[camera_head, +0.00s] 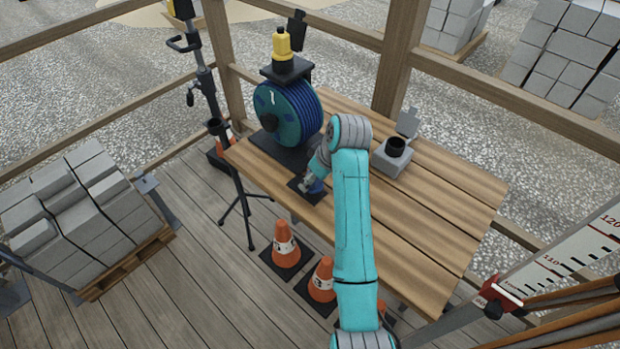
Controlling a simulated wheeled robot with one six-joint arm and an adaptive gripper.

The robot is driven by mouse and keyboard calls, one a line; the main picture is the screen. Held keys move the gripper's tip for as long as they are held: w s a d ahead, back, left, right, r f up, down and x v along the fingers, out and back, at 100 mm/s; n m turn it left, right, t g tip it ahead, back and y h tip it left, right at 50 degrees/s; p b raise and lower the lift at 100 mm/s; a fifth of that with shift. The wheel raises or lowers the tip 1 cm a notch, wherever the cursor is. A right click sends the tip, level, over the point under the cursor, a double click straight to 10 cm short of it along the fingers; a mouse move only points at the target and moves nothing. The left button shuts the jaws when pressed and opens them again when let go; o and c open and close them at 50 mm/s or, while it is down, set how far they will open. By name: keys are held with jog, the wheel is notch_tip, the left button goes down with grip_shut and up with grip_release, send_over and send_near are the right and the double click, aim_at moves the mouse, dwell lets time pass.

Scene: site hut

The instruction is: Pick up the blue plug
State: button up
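My teal and grey arm reaches over the wooden table, and its end, my gripper (308,183), is low over the table's near left part. A small blue piece (317,187), which may be the blue plug, shows right beside the gripper, above a dark square plate (300,194). The gripper and arm cover most of it. The fingers are too small and too hidden to tell whether they are open or shut, or whether they touch the blue piece.
A blue cable reel (290,112) stands just behind my gripper, with a yellow and black item (282,45) above it. A grey socket box (394,156) with a raised lid stands right of my arm. The table's right part (450,210) is clear. Orange cones (285,245) stand below.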

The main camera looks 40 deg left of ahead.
jog(key=shift+f, duration=0.15)
grip_shut()
